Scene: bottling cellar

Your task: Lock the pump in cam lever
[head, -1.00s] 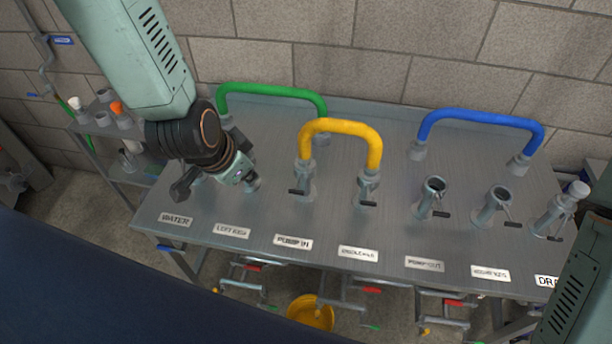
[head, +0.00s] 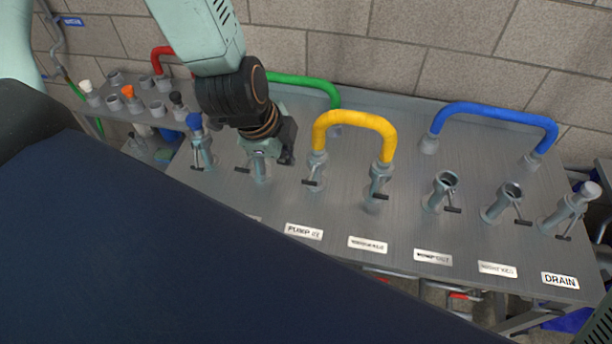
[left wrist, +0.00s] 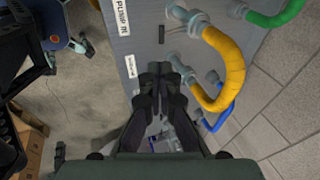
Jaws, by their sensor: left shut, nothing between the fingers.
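The PUMP IN label (head: 304,231) lies on the steel bench in front of a port joined by the yellow hose (head: 352,120). The pump in cam lever (head: 312,183) is a dark T-handled lever low on that port, sticking out toward the front. It also shows in the left wrist view (left wrist: 162,33), apart from my fingers. My left gripper (head: 286,158) is shut and empty, above the bench just left of the pump in port. In the left wrist view its fingertips (left wrist: 160,68) are together, near the label beside PUMP IN. My right gripper is out of view.
The yellow hose's other end sits on the neighbouring port (head: 379,178). A blue-capped port (head: 196,135) is at the left. Green (head: 310,84) and blue (head: 495,113) hoses arch at the back. Open ports stand right. The bench front strip is clear.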

